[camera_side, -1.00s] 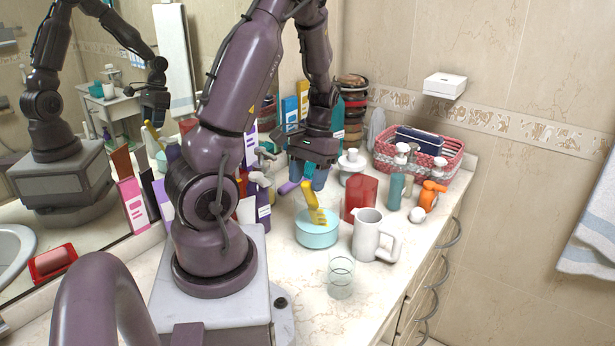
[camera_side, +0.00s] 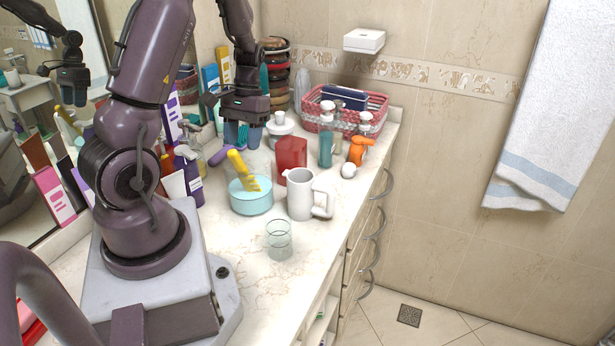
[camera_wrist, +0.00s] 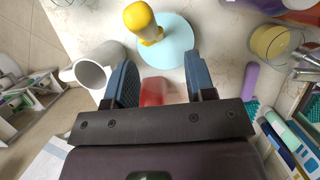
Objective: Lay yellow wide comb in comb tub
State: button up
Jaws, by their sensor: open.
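The yellow wide comb (camera_side: 241,168) leans in the light blue round tub (camera_side: 250,204), its thick end sticking up past the rim to the left. Its toothed end is low within the rim; I cannot tell whether it touches the floor of the tub. In the wrist view the comb (camera_wrist: 143,20) rises toward the camera over the pale blue tub (camera_wrist: 178,48). My gripper (camera_side: 244,134) is above and behind the tub, apart from the comb. In the wrist view its two blue-grey fingers (camera_wrist: 161,82) are spread with nothing held between them.
A red container (camera_side: 291,160) and a white pitcher (camera_side: 300,195) stand right of the tub. A clear glass (camera_side: 279,240) is in front. A lavender item (camera_side: 219,156) lies behind left. A pink basket (camera_side: 375,107) is at the back.

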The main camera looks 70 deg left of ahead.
jog(key=w+d+r+m+t+y, duration=0.1)
jog(key=w+d+r+m+t, duration=0.15)
jog(key=d+r, duration=0.6)
jog(key=w+d+r+m+t+y, duration=0.1)
jog(key=w+d+r+m+t, duration=0.2)
jog(key=d+r, duration=0.55)
jog(key=s+d+r+m+t, duration=0.1)
jog(key=s+d+m+t, duration=0.1)
jog(key=s+d, duration=0.3)
jog(key=d+m, duration=0.1)
jog(key=d, duration=0.2)
jog(key=shift+s+r+t+y, duration=0.3)
jog(key=shift+r+t, duration=0.05)
jog(key=shift+m, duration=0.25)
